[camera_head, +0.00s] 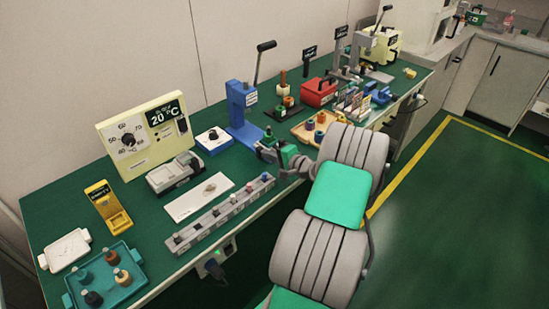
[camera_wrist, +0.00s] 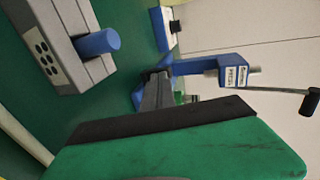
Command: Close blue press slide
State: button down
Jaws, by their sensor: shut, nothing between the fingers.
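The blue press (camera_head: 240,112) stands upright at the back of the green bench, with a black-knobbed lever (camera_head: 260,60) raised above it. In the wrist view the blue press (camera_wrist: 195,67) lies sideways, with a white label on its head. My gripper (camera_head: 266,150) is at the front foot of the press, low over the bench. In the wrist view its grey fingers (camera_wrist: 155,78) are together and empty, their tips at the press base. I cannot tell whether they touch it. The slide is mostly hidden by my gripper, so its position is unclear.
A grey rack (camera_head: 220,214) with several pegs lies in front, left of my gripper; its blue-topped peg (camera_wrist: 97,43) shows close in the wrist view. A white box with a black knob (camera_head: 213,138) stands left of the press. A wooden tray (camera_head: 312,130) is to the right.

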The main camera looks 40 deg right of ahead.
jog(key=w+b, duration=0.1)
jog(key=w, duration=0.4)
jog(key=w+b, duration=0.1)
jog(key=w, duration=0.5)
jog(key=shift+w+a, duration=0.2)
jog(key=shift+w, duration=0.05)
jog(key=shift+w+r, duration=0.15)
jog(key=shift+r, duration=0.05)
jog(key=shift+r, duration=0.1)
